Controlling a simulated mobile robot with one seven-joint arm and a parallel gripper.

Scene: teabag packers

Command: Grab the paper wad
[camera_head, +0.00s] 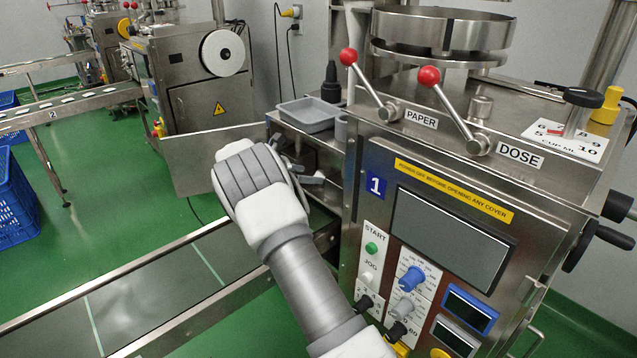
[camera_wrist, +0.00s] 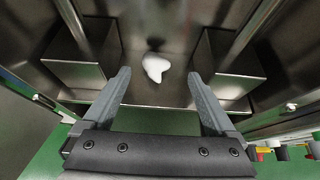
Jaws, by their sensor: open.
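The paper wad (camera_wrist: 155,67) is a small white lump on a metal surface inside the machine, seen in the wrist view. It lies beyond and between the two fingers of my gripper (camera_wrist: 161,88), which are spread apart with nothing between them. In the head view my gripper (camera_head: 308,176) reaches into the open recess at the left side of the machine marked 1. The wad is hidden in the head view.
Metal blocks stand left (camera_wrist: 78,62) and right (camera_wrist: 228,62) of the wad. In the head view, a grey tray (camera_head: 308,116) sits on the ledge above the recess. A conveyor (camera_head: 150,290) runs below my arm. An open metal panel (camera_head: 205,158) stands behind my wrist.

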